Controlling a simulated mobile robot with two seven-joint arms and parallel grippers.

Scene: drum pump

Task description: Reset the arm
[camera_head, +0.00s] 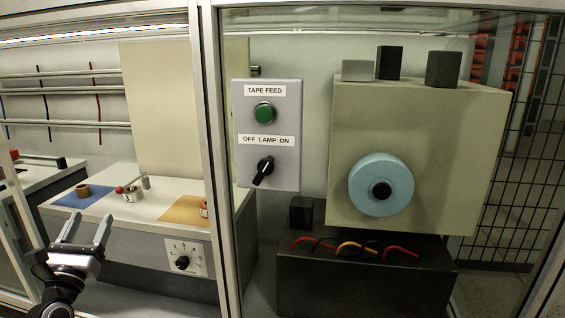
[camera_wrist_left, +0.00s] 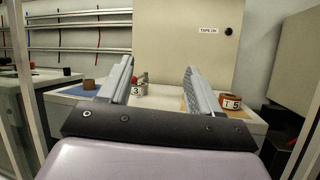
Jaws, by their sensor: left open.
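My left gripper (camera_head: 84,236) is open and empty, raised in front of the white table's left part, with its two fingers pointing away from me. In the left wrist view its two fingers (camera_wrist_left: 157,88) stand wide apart with nothing between them that they touch. Beyond them a small item marked 3 (camera_wrist_left: 138,90) and a tape roll marked 5 (camera_wrist_left: 231,102) sit on the table. My right gripper is in neither view.
The table (camera_head: 150,208) carries a blue mat (camera_head: 92,201), a brown roll (camera_head: 83,191) and an orange mat (camera_head: 180,211). Behind glass are a control panel (camera_head: 283,170) and a beige machine (camera_head: 440,140) with a blue disc (camera_head: 360,180).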

